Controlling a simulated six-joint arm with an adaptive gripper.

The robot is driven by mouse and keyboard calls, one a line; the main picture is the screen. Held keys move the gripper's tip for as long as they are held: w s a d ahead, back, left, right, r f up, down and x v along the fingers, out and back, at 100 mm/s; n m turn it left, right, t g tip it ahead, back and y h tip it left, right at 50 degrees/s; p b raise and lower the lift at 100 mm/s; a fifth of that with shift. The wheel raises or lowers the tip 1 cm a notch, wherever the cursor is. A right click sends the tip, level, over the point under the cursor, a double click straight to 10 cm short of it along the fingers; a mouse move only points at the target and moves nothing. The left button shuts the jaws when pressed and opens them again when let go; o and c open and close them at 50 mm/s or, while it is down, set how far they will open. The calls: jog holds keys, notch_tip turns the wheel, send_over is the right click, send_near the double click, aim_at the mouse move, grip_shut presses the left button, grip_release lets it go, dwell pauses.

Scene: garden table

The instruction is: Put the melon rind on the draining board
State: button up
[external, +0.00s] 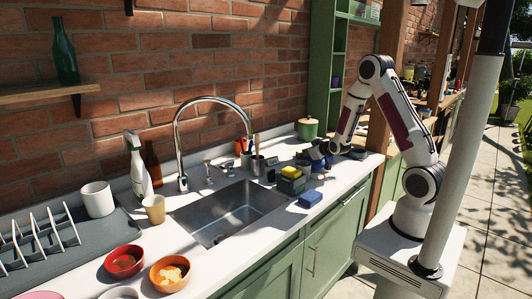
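The draining board (100,270) is a dark grey ribbed board on the counter at the left, with a white rack on it. An orange bowl (158,284) in the front left holds pale orange and yellow pieces (171,271). I cannot tell for sure whether one of them is the melon rind. My gripper (314,160) is small and dark at the far right end of the counter, beyond the sink and far from the bowl and the board. Its fingers are too small and dark to read, and no held thing can be made out.
The white rack (40,240) and a white mug (97,199) stand on the board. A spray bottle (138,168), beige cup (154,209) and red bowl (124,262) stand near it. The tall tap (178,135) arches over the sink (226,212). Sponges (291,173) sit near my gripper.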

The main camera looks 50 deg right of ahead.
dwell(0.4)
grip_shut()
jog(key=shift+r, duration=0.2)
notch_tip(320, 180, up, 10)
jog(key=shift+f, duration=0.2)
dwell(0.7)
dwell(0.6)
jog(key=a+n+y, duration=0.3)
jog(key=a, duration=1.3)
jog(key=shift+w, duration=0.3)
jog(key=shift+r, duration=0.15)
